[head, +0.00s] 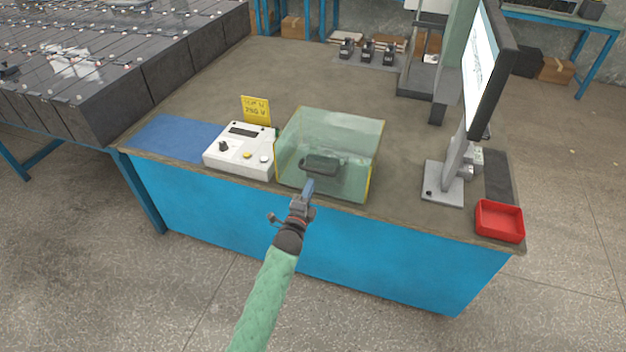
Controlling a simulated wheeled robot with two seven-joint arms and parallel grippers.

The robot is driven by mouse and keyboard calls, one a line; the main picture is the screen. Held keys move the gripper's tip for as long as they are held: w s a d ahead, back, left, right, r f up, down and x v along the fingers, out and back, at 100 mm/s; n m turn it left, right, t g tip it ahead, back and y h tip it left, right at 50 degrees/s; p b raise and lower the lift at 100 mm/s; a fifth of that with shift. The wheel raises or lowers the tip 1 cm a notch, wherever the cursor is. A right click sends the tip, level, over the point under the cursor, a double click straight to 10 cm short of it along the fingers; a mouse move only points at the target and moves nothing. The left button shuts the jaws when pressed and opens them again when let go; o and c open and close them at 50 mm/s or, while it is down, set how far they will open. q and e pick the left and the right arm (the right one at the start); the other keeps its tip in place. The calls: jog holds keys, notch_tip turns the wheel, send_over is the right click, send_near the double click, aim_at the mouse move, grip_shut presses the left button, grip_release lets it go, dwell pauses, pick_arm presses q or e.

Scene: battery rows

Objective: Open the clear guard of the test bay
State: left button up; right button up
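The clear guard (345,128) is a greenish see-through box with yellow edging at the front of the workbench, and it looks shut. A dark handle (322,162) shows at its front, with a dim shape behind it inside the test bay. My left gripper (309,186) reaches up from the bottom in front of the guard, its bluish fingertips just below the handle. I cannot tell whether it touches the handle or whether its fingers are apart. My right gripper is not in view.
A white control box (240,155) with a yellow sign (256,110) stands left of the guard, beside a blue mat (165,137). A monitor (487,75) on a stand and a red tray (499,221) are on the right. The bench top behind the guard is clear.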

aim_at(317, 171)
pick_arm(q)
jog(key=shift+p+x, duration=1.5)
jog(key=shift+x, duration=2.35)
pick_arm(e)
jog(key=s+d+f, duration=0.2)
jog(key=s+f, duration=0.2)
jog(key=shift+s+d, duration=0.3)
pick_arm(q)
jog(key=shift+f, duration=0.2)
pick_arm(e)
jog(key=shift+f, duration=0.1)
pick_arm(q)
grip_shut()
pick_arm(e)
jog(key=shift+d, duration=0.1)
